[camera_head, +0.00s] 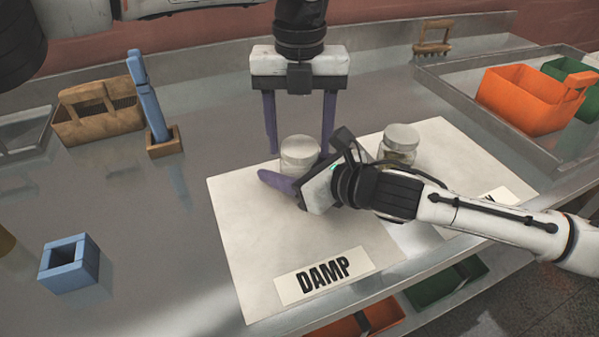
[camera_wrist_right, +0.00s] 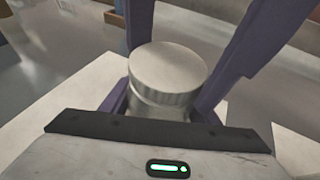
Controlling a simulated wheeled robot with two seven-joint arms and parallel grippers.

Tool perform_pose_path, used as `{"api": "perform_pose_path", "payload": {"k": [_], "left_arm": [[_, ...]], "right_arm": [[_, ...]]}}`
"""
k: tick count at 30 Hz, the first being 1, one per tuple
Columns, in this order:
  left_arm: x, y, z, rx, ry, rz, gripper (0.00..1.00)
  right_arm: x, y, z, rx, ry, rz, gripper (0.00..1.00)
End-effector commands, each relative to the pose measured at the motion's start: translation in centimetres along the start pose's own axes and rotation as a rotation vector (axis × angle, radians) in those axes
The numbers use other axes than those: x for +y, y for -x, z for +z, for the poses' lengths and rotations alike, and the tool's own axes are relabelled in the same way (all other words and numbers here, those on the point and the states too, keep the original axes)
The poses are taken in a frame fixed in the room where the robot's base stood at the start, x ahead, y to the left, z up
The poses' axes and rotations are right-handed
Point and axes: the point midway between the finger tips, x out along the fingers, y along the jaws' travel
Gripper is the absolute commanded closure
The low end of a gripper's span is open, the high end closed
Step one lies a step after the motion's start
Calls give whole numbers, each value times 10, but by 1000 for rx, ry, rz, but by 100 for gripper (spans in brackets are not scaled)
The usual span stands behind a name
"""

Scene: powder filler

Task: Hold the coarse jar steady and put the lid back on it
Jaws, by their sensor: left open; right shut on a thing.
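A jar (camera_head: 299,163) with a pale round lid (camera_head: 299,146) stands on the mat with the DAMP card; no name shows on the jar. The lid sits level on its top and shows large in the right wrist view (camera_wrist_right: 167,67). I cannot tell whether it is fully seated. My right gripper (camera_wrist_right: 162,108) is shut on the jar's body, below the lid. My left gripper (camera_head: 300,148) points down from above, open, its purple fingers apart on either side of the lid. A second lidded jar (camera_head: 398,145) stands to the right, partly behind my right arm.
A blue tool stands in a wooden block (camera_head: 165,143) beside a wooden caddy (camera_head: 95,113) at the left. A blue square holder (camera_head: 68,265) is front left. An orange bin (camera_head: 520,98) sits in a tray at the right. The DAMP mat's front (camera_head: 262,245) is clear.

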Motion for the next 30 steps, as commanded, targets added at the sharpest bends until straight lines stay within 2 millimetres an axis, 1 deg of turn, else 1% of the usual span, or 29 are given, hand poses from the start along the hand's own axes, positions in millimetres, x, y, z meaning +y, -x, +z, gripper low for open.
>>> {"api": "perform_pose_path", "payload": {"k": [1, 5, 6, 7, 11, 16, 19, 27, 28, 30], "left_arm": [[0, 0, 0, 0, 0, 0, 46], [0, 0, 0, 0, 0, 0, 68], [0, 0, 0, 0, 0, 0, 75], [0, 0, 0, 0, 0, 0, 78], [0, 0, 0, 0, -13, 0, 78], [0, 0, 0, 1, -199, -1, 78], [0, 0, 0, 1, -273, -1, 78], [0, 0, 0, 0, -283, 1, 78], [0, 0, 0, 0, -283, 1, 47], [0, 0, 0, 0, -283, 1, 35]], "right_arm": [[0, 0, 1, -1, 0, 0, 100], [0, 0, 1, -1, 0, 0, 100], [0, 0, 1, -1, 0, 0, 100], [0, 0, 1, -1, 0, 0, 100], [0, 0, 1, -1, 0, 0, 100], [0, 0, 0, -1, 0, 0, 100], [0, 0, 0, -1, 0, 0, 100], [0, 0, 0, -1, 0, 0, 100], [0, 0, 0, -1, 0, 0, 100], [0, 0, 0, -1, 0, 0, 100]]}}
